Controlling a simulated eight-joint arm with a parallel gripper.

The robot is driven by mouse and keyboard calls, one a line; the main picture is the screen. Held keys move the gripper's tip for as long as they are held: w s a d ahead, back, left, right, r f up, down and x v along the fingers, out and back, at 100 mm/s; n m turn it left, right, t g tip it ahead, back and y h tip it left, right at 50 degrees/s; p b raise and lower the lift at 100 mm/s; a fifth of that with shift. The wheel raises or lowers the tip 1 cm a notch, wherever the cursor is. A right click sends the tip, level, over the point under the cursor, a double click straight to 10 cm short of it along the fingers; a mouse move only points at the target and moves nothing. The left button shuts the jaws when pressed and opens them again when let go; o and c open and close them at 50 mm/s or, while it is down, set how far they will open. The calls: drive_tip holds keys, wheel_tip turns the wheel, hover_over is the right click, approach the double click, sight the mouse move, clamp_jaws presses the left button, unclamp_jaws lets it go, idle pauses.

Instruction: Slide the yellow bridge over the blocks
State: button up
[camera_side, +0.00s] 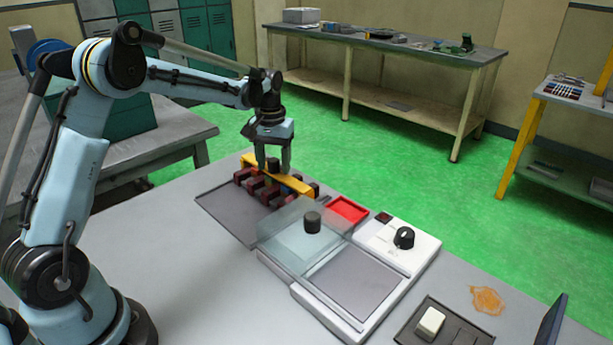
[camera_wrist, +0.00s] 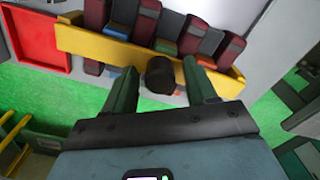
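The yellow bridge (camera_side: 297,184) is a long bar with a black knob; it lies along the row of blocks (camera_side: 247,188) at the back of the grey plate (camera_side: 218,214). In the wrist view the bridge (camera_wrist: 92,46) crosses the row of dark red, blue, orange and green blocks (camera_wrist: 203,40), with parts showing on both sides of it. My gripper (camera_side: 273,168) is over the bridge, fingers pointing down. In the wrist view its fingers (camera_wrist: 160,66) stand apart on either side of the knob (camera_wrist: 160,76), with a gap visible each side. Whether the bridge touches the blocks is unclear.
A clear cover (camera_side: 285,240) with a black knob stands right of the blocks. Beyond it are a red tray (camera_side: 348,210) and a white unit with a dial (camera_side: 400,248). A dark tray (camera_side: 445,325) holds a white block. The table front left is clear.

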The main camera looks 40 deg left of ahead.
drive_tip(key=shift+r, duration=2.9)
drive_tip(key=shift+s+r, duration=0.1)
drive_tip(key=s+d+r+m+t, duration=0.3)
drive_tip(key=s+d+r, duration=0.2)
drive_tip(key=s+d, duration=0.3)
drive_tip(key=s+d+f+m+t, duration=0.3)
drive_tip(key=s+d+t, duration=0.1)
drive_tip(key=s, duration=0.6)
drive_tip(key=shift+d+f, duration=0.4)
drive_tip(key=shift+d, duration=0.45)
